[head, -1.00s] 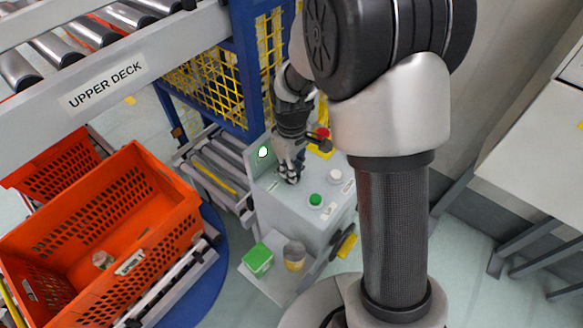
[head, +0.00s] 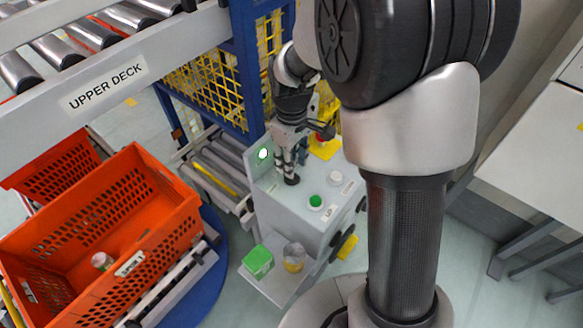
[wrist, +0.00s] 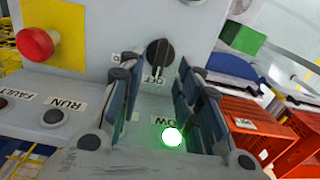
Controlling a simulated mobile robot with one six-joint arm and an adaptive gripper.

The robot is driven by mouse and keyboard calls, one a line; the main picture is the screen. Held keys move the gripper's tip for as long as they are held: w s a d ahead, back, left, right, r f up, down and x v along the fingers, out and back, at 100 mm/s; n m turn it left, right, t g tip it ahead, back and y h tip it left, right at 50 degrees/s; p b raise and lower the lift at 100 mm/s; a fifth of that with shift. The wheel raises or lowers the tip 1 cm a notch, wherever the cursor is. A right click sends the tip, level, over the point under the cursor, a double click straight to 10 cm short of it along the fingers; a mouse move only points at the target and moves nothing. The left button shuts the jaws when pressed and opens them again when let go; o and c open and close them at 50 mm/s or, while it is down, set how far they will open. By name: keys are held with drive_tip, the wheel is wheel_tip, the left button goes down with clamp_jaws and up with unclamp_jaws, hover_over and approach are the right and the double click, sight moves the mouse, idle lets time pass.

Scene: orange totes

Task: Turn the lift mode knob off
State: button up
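The lift mode knob is a black rotary knob on the grey control box, seen in the head view (head: 292,180) and in the wrist view (wrist: 158,52). An "OFF" label shows beside it in the wrist view, partly cut by the knob. The knob's exact pointer angle is hard to read. My gripper is open, with its fingertips just above the knob in the head view (head: 286,174). In the wrist view my gripper (wrist: 155,75) has one finger on each side of the knob's line, with a clear gap between them. I cannot tell whether they touch it.
A red mushroom button (wrist: 35,43) on a yellow plate sits close to the gripper. A lit lamp (head: 263,154), a green button (head: 315,201) and a white button (head: 334,177) are on the same box. Orange totes (head: 165,225) stand at the left.

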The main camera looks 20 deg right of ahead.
wheel_tip(320, 180, up, 8)
drive_tip(key=shift+f, duration=0.2)
idle(0.3)
drive_tip(key=s+r+m+t+b, duration=0.1)
drive_tip(key=s+r+m+t, duration=0.1)
drive_tip(key=s, duration=0.8)
drive_tip(key=s+r+m+t+b, duration=0.1)
drive_tip(key=s+r+m, duration=0.3)
drive_tip(key=s, duration=0.7)
drive_tip(key=shift+s+d+m+t+b, duration=0.3)
drive_tip(key=shift+m+t, duration=0.3)
drive_tip(key=shift+t, duration=0.2)
